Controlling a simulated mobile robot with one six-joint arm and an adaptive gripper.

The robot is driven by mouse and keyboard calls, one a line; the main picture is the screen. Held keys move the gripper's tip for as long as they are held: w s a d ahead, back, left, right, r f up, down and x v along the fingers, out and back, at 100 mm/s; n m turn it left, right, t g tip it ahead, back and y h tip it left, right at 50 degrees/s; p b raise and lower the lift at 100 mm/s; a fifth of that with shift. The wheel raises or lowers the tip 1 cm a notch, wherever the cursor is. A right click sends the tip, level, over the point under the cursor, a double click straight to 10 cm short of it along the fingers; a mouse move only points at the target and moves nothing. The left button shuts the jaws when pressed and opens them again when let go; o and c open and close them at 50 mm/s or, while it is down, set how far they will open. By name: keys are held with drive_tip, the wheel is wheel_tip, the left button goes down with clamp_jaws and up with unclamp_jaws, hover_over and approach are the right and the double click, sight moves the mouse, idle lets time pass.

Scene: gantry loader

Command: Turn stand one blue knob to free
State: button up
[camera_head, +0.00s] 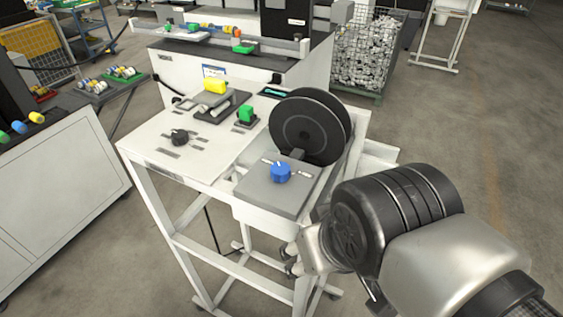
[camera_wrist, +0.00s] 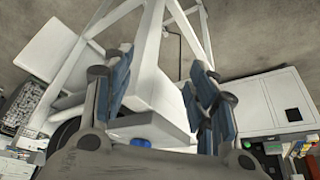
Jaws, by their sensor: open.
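The blue knob (camera_head: 281,172) sits on a grey plate (camera_head: 262,194) at the front right of a white stand (camera_head: 150,150). Pale marks lie beside the knob, too small to read, so I cannot tell its setting. My gripper (camera_head: 291,260) is in front of the stand's right side, below the knob and apart from it. In the wrist view my gripper (camera_wrist: 160,82) is open with nothing between its fingers. The blue knob also shows there at the bottom (camera_wrist: 141,143), partly hidden behind the gripper body.
Two dark discs (camera_head: 305,128) stand upright behind the knob. A wire bin (camera_head: 365,50) stands behind. Floor at right is open.

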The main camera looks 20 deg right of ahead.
drive_tip(key=shift+w, duration=0.1)
idle(0.3)
